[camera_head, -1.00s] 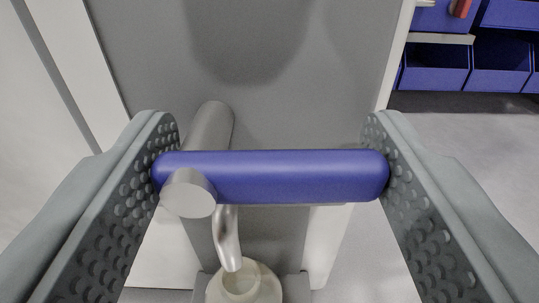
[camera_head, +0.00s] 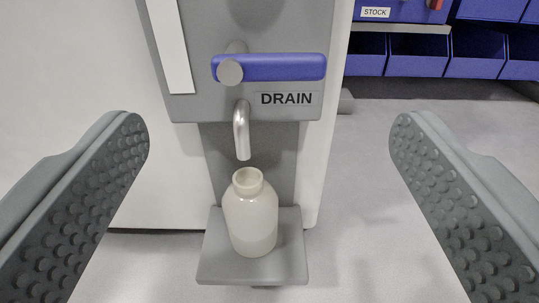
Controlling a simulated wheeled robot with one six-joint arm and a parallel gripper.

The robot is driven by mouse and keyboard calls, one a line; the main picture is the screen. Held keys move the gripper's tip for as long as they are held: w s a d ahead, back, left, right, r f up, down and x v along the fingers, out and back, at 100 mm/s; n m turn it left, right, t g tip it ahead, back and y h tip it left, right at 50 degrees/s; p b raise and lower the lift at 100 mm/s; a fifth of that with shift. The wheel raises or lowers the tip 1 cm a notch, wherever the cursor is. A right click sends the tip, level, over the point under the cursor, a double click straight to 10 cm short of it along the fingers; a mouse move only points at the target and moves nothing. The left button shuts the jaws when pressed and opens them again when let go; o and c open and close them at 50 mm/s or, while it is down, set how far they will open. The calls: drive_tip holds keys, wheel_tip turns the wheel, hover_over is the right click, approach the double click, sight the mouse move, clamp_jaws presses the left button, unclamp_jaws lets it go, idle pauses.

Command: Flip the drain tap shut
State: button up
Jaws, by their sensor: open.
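The drain tap has a blue lever handle (camera_head: 285,67) lying level, pointing right from a round grey pivot (camera_head: 229,71). A "DRAIN" label (camera_head: 286,99) is on the grey panel below it. The metal spout (camera_head: 242,130) curves down over the mouth of a translucent bottle (camera_head: 250,212). I see no stream between spout and bottle. The bottle stands upright with some liquid low in it. My gripper (camera_head: 269,140) is wide open and empty, its fingers at the left and right of the view, apart from the handle and nearer to the camera.
The bottle stands on a grey shelf (camera_head: 218,268) below the spout. A white strip (camera_head: 170,45) runs down the panel's left side. Blue bins (camera_head: 415,53) and a "STOCK" label (camera_head: 376,12) are at the upper right. The floor (camera_head: 350,190) to the right is clear.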

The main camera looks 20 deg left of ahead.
drive_tip(key=v, duration=0.8)
drive_tip(key=shift+s, duration=0.3)
drive_tip(key=shift+d, duration=0.1)
drive_tip(key=shift+r, duration=0.1)
